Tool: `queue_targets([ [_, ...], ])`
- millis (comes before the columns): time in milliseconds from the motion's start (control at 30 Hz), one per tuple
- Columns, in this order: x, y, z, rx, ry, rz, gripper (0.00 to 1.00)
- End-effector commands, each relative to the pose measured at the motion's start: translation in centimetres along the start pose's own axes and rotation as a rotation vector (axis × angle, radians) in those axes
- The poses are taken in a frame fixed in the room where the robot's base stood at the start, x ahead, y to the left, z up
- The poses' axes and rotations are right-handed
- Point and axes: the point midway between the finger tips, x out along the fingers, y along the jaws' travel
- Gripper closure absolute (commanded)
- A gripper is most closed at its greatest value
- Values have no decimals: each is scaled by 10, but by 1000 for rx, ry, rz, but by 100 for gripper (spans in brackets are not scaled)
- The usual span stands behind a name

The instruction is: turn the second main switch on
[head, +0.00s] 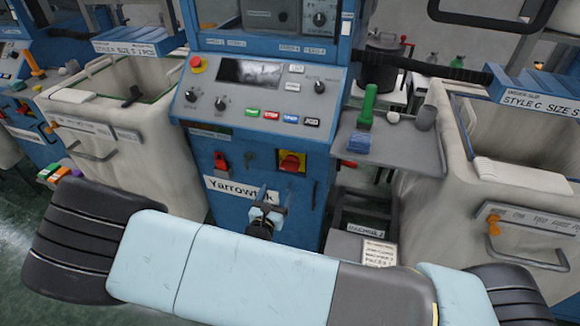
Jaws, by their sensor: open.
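A red rotary main switch (291,161) on a yellow plate sits on the blue front of the middle machine (225,150), below its control panel. Its handle is too small to tell whether it is on or off. My gripper (272,194) is open and empty, its fingers pointing up and away. It shows lower and a little left of the switch, in front of the Yarrowtek label (228,188), and hides part of that label. No contact with the switch shows. My arm crosses the bottom of the view.
A grey control panel (258,95) with buttons and knobs is above. A red lever (221,161) is left of the switch. A grey shelf (415,146) holding a green-handled tool (367,104) juts out at right. Fabric bins stand left (155,135) and right (440,195).

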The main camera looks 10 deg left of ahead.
Motion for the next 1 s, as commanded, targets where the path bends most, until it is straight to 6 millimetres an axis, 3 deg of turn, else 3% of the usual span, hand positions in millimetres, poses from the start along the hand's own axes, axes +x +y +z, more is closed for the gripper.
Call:
queue_targets([
  [700,112,1,1,1,0,1,19],
  [1000,130,2,1,2,0,2,19],
])
